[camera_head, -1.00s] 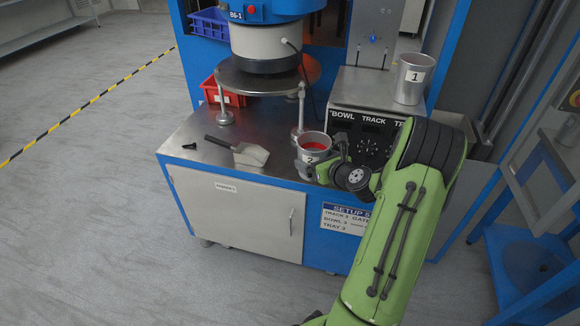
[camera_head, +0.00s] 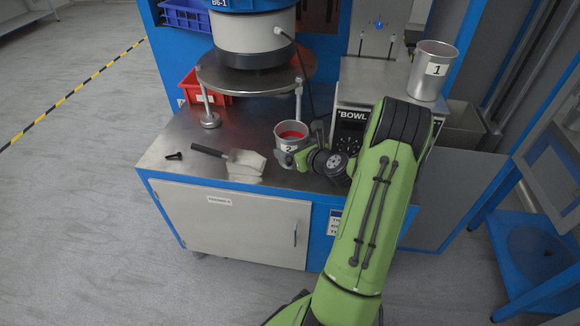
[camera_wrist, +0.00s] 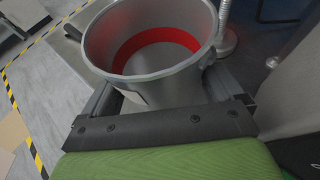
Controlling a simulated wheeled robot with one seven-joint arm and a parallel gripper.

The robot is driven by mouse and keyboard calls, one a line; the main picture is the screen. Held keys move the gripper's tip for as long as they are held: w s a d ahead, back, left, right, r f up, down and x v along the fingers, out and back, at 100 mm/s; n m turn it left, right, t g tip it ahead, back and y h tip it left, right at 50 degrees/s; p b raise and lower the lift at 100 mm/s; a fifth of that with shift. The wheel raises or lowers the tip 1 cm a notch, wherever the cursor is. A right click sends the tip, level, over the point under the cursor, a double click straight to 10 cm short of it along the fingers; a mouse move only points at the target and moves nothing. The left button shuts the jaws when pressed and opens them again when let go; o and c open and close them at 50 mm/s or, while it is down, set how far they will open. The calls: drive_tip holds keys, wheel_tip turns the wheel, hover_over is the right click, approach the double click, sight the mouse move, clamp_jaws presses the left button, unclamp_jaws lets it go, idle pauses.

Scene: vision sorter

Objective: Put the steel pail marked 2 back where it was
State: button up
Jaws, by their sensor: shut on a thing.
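The steel pail marked 2 (camera_head: 291,133) is at the right front of the steel bench top, with red inside it. My gripper (camera_head: 288,158) is shut on this pail from the front right. In the wrist view the pail (camera_wrist: 150,75) stands between the two fingers of my gripper (camera_wrist: 165,95), its mouth up and a red band inside. Its label is mostly hidden there by the gripper. I cannot tell whether the pail's base touches the bench.
The steel bench top (camera_head: 185,140) holds a scoop (camera_head: 245,162) and a small black part (camera_head: 174,156) left of the pail. A round bowl feeder (camera_head: 256,72) on posts stands behind. A pail marked 1 (camera_head: 433,72) stands on the control box (camera_head: 376,75). A red bin (camera_head: 190,87) is at back left.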

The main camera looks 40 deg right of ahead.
wheel_tip(320, 180, down, 6)
drive_tip(key=shift+w+r+b, duration=0.15)
drive_tip(key=shift+r+b, duration=0.05)
drive_tip(key=shift+b, duration=0.9)
drive_tip(key=shift+r, duration=0.15)
drive_tip(key=o, duration=1.3)
